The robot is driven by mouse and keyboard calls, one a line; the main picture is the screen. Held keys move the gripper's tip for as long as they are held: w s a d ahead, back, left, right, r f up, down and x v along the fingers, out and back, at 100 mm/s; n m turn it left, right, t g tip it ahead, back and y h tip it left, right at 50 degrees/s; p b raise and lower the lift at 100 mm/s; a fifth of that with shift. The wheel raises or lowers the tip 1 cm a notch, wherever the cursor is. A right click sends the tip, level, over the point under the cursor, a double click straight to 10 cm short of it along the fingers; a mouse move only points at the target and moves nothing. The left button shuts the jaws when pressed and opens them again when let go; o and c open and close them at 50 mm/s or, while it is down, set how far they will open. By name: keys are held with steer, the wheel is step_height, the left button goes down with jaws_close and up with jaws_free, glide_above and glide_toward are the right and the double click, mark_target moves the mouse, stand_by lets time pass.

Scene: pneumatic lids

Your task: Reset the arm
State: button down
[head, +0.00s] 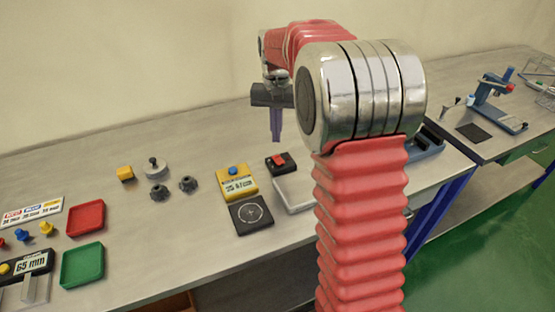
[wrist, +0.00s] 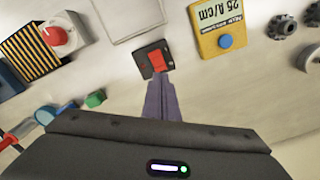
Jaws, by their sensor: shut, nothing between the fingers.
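My gripper (head: 276,138) hangs above the bench in the head view, fingers together and pointing down, with nothing between them. In the wrist view my gripper (wrist: 158,82) shows its two grey-purple fingers closed side by side. Their tips appear just below a small black box with a red rocker switch (wrist: 154,58). The same switch box (head: 282,162) lies on the bench below the gripper in the head view. I cannot tell from these views whether the fingertips touch it, but the head view shows a gap.
A yellow meter (head: 237,183) with a blue button and a black pad (head: 251,215) lie beside the switch. Red (head: 86,217) and green (head: 82,265) trays stand at left. My red arm hides part of the bench.

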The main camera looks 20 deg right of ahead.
steer(key=shift+r, duration=0.4)
steer(key=shift+w+f+n, duration=0.1)
steer(key=shift+f+n, duration=0.2)
steer(key=shift+f, duration=0.1)
steer(key=shift+s+a+f+n, duration=0.2)
steer(key=shift+s+f+n, duration=0.1)
steer(key=shift+s+f, duration=0.7)
steer(key=shift+s+a, duration=0.25)
steer(key=shift+s, duration=0.35)
steer(key=shift+s+a, duration=0.25)
steer(key=shift+s, duration=0.35)
steer(key=s+a+r+n+t, duration=0.1)
steer(key=s+a+r+t, duration=0.1)
steer(key=s, duration=0.6)
steer(key=s+a+r+n+t, duration=0.1)
steer(key=s+a+r+n, duration=0.1)
steer(key=s+a, duration=0.3)
steer(key=s+a+r+n+t, duration=0.1)
steer(key=s+a+r+t, duration=0.1)
steer(key=s, duration=1)
steer(key=shift+a+r+n+t, duration=0.3)
steer(key=shift+a+r+n, duration=0.1)
steer(key=shift+a+r, duration=0.45)
